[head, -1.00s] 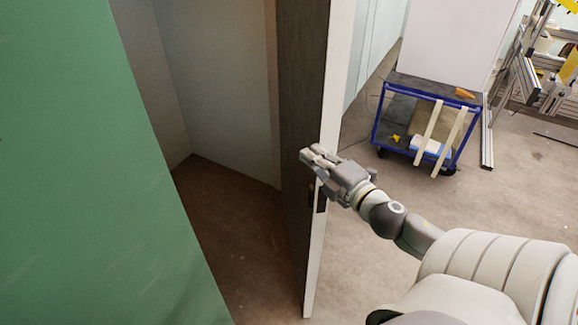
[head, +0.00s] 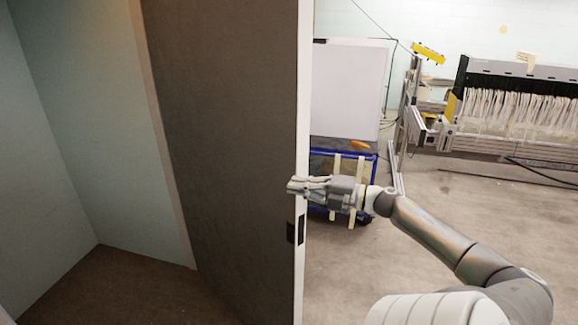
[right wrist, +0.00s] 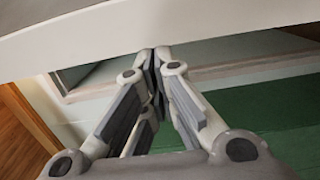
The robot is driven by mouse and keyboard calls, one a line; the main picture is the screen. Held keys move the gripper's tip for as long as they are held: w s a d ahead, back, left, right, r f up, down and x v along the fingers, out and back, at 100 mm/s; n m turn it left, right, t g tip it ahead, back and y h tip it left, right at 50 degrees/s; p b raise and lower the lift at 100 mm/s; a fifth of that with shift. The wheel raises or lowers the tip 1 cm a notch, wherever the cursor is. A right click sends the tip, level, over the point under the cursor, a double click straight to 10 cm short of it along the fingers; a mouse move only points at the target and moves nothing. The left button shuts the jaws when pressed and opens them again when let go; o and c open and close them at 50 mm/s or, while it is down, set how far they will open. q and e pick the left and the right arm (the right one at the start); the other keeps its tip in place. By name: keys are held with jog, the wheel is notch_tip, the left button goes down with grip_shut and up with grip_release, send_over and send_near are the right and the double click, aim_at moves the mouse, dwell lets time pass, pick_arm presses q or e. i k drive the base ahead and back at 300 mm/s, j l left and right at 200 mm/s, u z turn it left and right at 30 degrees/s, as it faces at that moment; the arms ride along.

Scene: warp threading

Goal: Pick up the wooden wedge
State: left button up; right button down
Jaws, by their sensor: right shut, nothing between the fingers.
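No wooden wedge can be made out for sure. A small orange piece (head: 360,144) lies on the top of the blue cart, too small to tell what it is. My right gripper (head: 290,186) is at the pale edge of a dark door, just above the latch plate. I cannot tell whether it touches the door. In the right wrist view my right gripper (right wrist: 151,62) has its fingertips together with nothing between them, close to a pale surface. My left gripper is not in view.
The dark door (head: 235,130) stands open, with a bare-floored recess to its left. Behind my right gripper is the blue cart (head: 345,155) with pale slats. A metal frame with white threads (head: 530,115) stands at the back right. Open floor (head: 450,220) lies in front of it.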

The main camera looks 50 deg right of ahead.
aim_at(355, 143)
jog(key=l, duration=1.85)
jog(key=i+l, duration=0.1)
jog(key=l, duration=0.4)
jog(key=i+l, duration=0.1)
jog(key=l, duration=0.4)
jog(key=i+l, duration=0.1)
jog(key=l, duration=0.4)
jog(key=k, duration=0.05)
